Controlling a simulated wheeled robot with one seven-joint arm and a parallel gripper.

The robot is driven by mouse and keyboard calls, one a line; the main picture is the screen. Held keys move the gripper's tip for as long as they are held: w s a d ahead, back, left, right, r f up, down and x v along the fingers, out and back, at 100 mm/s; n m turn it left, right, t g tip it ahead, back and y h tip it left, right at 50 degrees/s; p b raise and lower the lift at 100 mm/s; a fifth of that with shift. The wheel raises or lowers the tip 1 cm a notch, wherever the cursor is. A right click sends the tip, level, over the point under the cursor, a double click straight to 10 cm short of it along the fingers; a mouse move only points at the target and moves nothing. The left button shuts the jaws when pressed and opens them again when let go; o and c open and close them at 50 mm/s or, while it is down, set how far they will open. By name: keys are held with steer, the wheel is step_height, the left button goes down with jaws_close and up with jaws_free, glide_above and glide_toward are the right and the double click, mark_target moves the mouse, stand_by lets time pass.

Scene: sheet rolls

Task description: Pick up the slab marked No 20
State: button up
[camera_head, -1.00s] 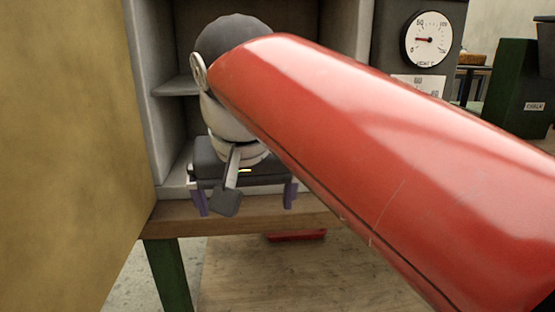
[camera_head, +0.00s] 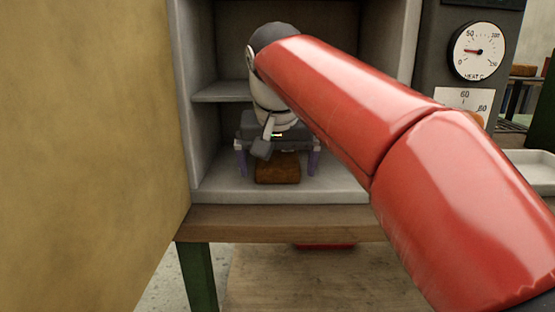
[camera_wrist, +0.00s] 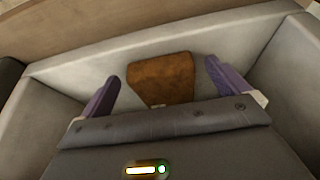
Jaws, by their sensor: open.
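A brown slab (camera_head: 278,168) lies flat on the floor of a light grey cabinet compartment. No marking can be read on it. My gripper (camera_head: 278,172) is inside the compartment, open, with purple fingers on either side of the slab in the picture. In the wrist view the slab (camera_wrist: 161,78) shows between and beyond the two fingertips (camera_wrist: 162,76), with a gap on each side. Its near end is partly hidden by the gripper body. My gripper is empty.
The grey cabinet (camera_head: 225,186) has side walls close around my gripper and a shelf (camera_head: 222,92) above. A yellow-brown panel (camera_head: 90,130) stands at left. A dial gauge (camera_head: 480,50) and a pale tray (camera_head: 532,168) are at right.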

steer(key=shift+w+f, duration=0.5)
steer(key=shift+f, duration=0.05)
steer(key=shift+c, duration=0.3)
steer(key=c, duration=1.2)
